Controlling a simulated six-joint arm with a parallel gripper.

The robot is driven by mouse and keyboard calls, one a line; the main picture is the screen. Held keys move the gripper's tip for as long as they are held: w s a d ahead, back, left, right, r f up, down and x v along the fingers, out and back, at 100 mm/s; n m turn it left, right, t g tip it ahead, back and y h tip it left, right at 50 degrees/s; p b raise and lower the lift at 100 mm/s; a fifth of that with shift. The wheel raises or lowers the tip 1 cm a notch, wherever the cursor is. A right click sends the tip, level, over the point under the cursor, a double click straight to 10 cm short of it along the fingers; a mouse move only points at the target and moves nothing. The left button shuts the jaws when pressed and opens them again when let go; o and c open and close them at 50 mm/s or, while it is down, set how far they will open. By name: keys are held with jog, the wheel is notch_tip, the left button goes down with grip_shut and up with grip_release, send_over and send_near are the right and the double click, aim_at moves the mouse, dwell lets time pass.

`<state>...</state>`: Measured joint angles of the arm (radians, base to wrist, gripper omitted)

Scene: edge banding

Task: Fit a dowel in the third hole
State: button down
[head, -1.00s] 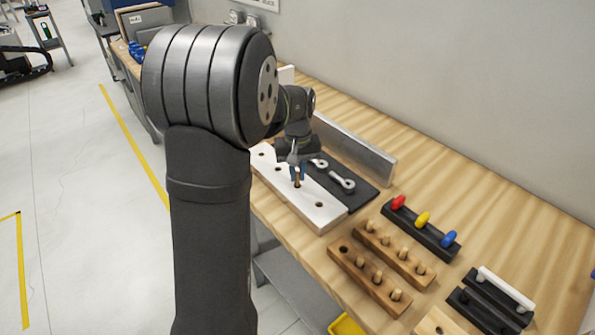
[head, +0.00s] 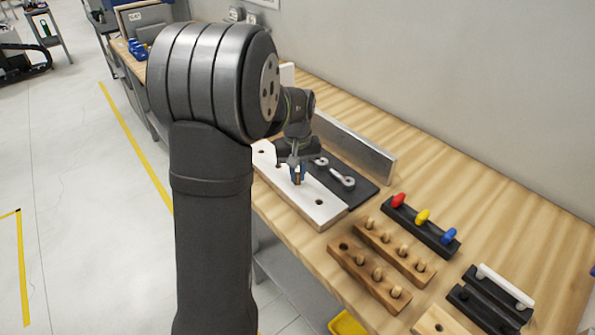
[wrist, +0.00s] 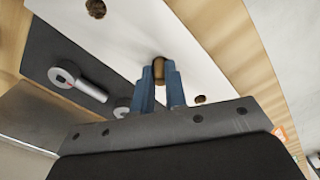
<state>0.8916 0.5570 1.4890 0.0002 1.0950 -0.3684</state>
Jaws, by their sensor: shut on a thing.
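A white panel (head: 333,212) with a row of dark holes lies on the bench. My gripper (head: 298,178) is low over it, its blue fingers shut on a wooden dowel (wrist: 159,70). In the wrist view, the dowel stands between the fingers (wrist: 160,85), against the white panel. One open hole (head: 319,202) shows nearer the front end, and others show toward the far end. The hole under the dowel is hidden; I cannot tell how deep the dowel sits. Two wooden racks hold spare dowels (head: 377,273).
A dark mat (head: 362,193) with metal tools lies right of the panel, with a metal fence (head: 365,150) behind. A black rack (head: 432,238) with red, yellow and blue-topped items and black blocks (head: 487,308) stand to the right. Bare bench lies near the wall.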

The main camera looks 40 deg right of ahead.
jog(key=shift+f, duration=0.5)
dwell(0.4)
jog(key=c, duration=1.4)
grip_release()
jog(key=shift+o, duration=0.2)
jog(key=shift+r, duration=2.5)
jog(key=shift+f, duration=0.1)
jog(key=shift+f, duration=2.45)
